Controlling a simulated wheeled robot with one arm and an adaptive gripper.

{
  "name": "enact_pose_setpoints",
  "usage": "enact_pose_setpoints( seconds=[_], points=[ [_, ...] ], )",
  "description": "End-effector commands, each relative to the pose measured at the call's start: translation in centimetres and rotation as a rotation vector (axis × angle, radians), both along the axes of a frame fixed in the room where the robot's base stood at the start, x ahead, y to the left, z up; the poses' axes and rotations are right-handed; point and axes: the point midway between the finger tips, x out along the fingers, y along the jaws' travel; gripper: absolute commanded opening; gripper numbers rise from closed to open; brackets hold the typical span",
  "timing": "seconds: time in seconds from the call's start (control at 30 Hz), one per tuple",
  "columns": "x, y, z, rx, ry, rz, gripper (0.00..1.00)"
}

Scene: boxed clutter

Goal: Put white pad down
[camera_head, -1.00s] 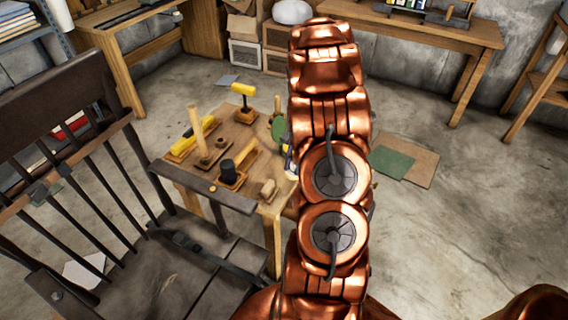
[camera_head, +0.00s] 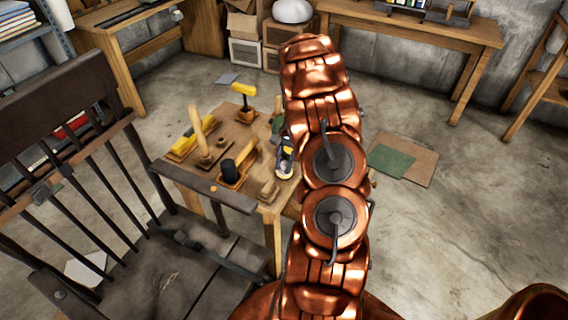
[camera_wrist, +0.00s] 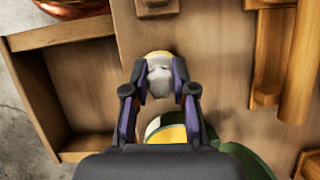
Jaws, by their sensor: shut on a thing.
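The white pad (camera_wrist: 159,82) shows between my fingertips in the wrist view, pale and rounded with a yellowish far edge. My gripper (camera_wrist: 160,74) is shut on it, one dark finger on each side. The pad is over or on the wooden table (camera_wrist: 88,85); I cannot tell whether it touches the top. In the head view my gripper (camera_head: 286,160) is at the table's right side, mostly hidden by my copper arm.
A green and yellow round thing (camera_wrist: 168,134) lies below my gripper, partly hidden. A wooden mallet (camera_wrist: 298,60) is at the right. The table (camera_head: 225,140) holds several tools, including a yellow-headed one (camera_head: 243,90). A dark chair (camera_head: 90,170) stands front left.

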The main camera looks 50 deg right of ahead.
Motion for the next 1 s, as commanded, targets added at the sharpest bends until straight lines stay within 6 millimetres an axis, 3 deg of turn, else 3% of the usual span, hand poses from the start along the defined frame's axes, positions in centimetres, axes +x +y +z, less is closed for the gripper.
enact_pose_setpoints(
  seconds=[0.17,0.2,0.4,0.77,1.0],
  points=[
    [0.0,0.0,-0.3,0.001,0.0,0.0,0.0],
    [0.0,0.0,-0.3,0.0,0.0,0.0,0.29],
    [0.0,0.0,-0.2,0.0,0.0,0.0,0.5],
    [0.0,0.0,0.0,0.0,0.0,0.0,0.51],
    [0.4,-1.1,2.5,-0.002,-0.004,0.002,0.51]
  ],
)
